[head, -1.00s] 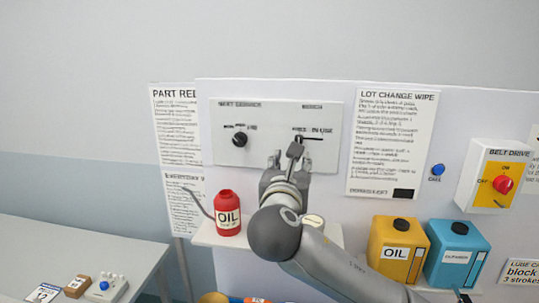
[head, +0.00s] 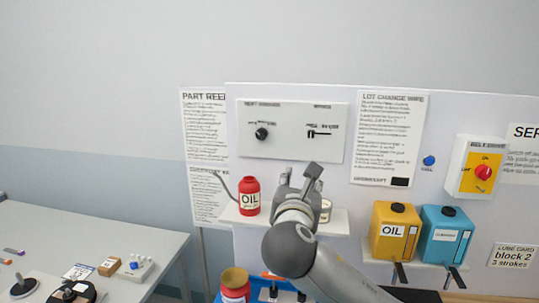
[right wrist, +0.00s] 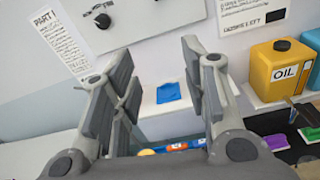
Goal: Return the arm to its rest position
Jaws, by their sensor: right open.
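My right arm comes up from the bottom in the head view. Its gripper (head: 301,180) is open and empty, in front of the small shelf and below the white panel (head: 292,150). The panel carries a round black knob (head: 262,133) at left and a small dark lever (head: 312,132) at right. In the right wrist view the two fingers stand wide apart (right wrist: 158,75), with nothing between them but the shelf and a blue cloth-like piece (right wrist: 168,92) behind. My left gripper is not in view.
A red oil bottle (head: 249,196) stands on the shelf (head: 334,222) left of the gripper. Yellow (head: 395,230) and blue (head: 445,235) cans stand at right. A blue tray (head: 275,291) with containers lies below. A table (head: 120,232) is at left.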

